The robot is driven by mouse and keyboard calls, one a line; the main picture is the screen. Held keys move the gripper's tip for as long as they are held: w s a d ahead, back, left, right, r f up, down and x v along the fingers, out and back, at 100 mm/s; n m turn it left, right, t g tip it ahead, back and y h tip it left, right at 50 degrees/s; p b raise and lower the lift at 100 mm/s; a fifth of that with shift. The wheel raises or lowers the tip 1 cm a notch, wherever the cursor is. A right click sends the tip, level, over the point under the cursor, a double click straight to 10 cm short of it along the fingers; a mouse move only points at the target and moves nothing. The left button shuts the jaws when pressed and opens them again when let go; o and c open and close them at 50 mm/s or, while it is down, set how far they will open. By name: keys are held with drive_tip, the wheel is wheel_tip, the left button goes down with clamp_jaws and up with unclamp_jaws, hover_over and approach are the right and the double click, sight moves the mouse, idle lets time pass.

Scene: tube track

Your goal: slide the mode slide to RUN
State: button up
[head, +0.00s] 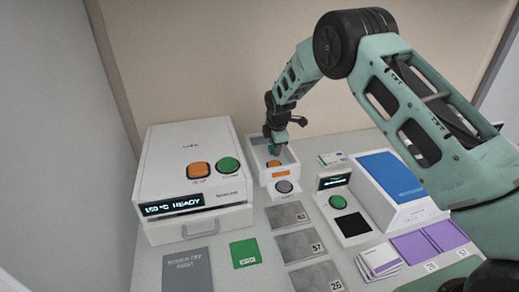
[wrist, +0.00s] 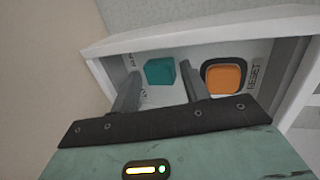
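The mode slide shows as a teal block (wrist: 160,71) in the wrist view, inside a white open-topped housing (wrist: 200,35). Part of a printed label shows at its left, mostly hidden. An orange RESET button (wrist: 224,76) sits right of the slide. My gripper (wrist: 160,78) is open, with one finger to the left of the slide and one to its right, apparently with gaps. In the head view my gripper (head: 275,147) reaches down into the white housing (head: 262,172) at the back of the table. The slide's position against its labels cannot be read.
A white machine (head: 165,165) reading "150 °C READY" stands left of the housing. A grey knob (head: 284,186) is at the housing's front. A console (head: 357,207) with a green button and a blue-topped box (head: 391,177) stand right. Numbered grey squares (head: 296,245) lie in front.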

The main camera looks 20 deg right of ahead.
drive_tip(key=shift+r+p, duration=1.8)
drive_tip(key=shift+r, duration=1.75)
drive_tip(key=shift+a, duration=0.1)
